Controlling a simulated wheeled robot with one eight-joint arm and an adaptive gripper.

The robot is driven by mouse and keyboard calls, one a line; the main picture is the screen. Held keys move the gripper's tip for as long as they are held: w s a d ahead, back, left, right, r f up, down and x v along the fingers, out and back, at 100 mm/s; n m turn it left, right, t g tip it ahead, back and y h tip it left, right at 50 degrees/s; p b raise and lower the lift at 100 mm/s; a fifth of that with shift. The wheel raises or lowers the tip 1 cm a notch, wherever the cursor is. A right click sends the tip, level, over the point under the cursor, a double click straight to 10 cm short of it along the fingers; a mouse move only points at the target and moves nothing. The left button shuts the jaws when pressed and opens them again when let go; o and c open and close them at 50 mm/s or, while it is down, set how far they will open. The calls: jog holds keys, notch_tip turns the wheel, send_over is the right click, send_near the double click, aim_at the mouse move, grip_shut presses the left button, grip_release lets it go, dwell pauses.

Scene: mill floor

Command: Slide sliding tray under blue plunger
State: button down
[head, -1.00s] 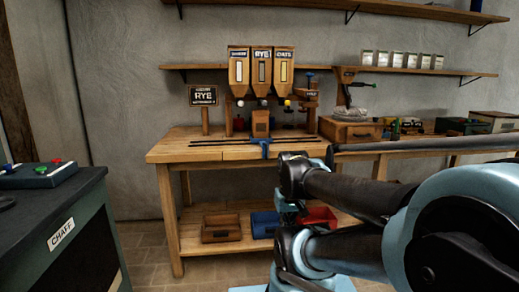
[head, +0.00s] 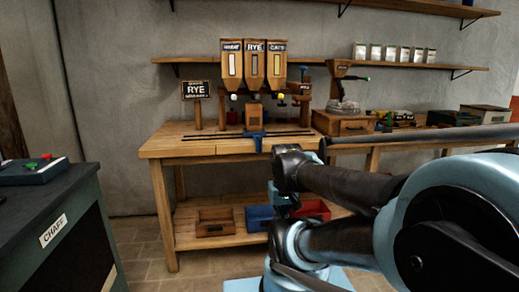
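A small wooden box (head: 253,115) stands below the middle of three hoppers, behind dark rails on the wooden bench. It may be the sliding tray, but I cannot tell for sure. A blue bracket (head: 257,139) sits at the bench's front edge, just in front of it. A small dark-blue knob (head: 303,67) tops the stand right of the hoppers; it may be the blue plunger, too small to be certain. White, black and yellow knobs hang under the hoppers. My arm crosses the lower right, well in front of the bench; my gripper cannot be made out.
The wooden bench (head: 186,149) has a lower shelf holding a brown bin (head: 215,222), a blue bin (head: 259,218) and a red bin (head: 313,209). A CHAFF cabinet (head: 63,215) stands at left. A rye sign (head: 196,90) stands on the bench. Floor shows between cabinet and bench.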

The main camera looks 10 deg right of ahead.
jog(key=c, duration=2.3)
grip_release()
jog(key=o, duration=0.5)
jog(key=shift+s+r, duration=0.2)
jog(key=shift+r, duration=0.05)
jog(key=shift+c, duration=0.2)
jog(key=shift+o, duration=1)
jog(key=w+r, duration=0.6)
jog(key=r, duration=0.1)
jog(key=shift+w+r, duration=0.25)
jog(key=shift+r, duration=0.15)
jog(key=w+d+r+n+t, duration=0.1)
jog(key=w+r, duration=0.6)
jog(key=w, duration=0.4)
jog(key=w+d+r+y, duration=0.1)
jog(key=w+r, duration=0.5)
jog(key=w, duration=0.6)
jog(key=w+d+r+n+t, duration=0.1)
jog(key=w+r, duration=0.6)
jog(key=w, duration=0.4)
jog(key=x, duration=1.7)
jog(key=shift+w+a, duration=0.1)
grip_shut()
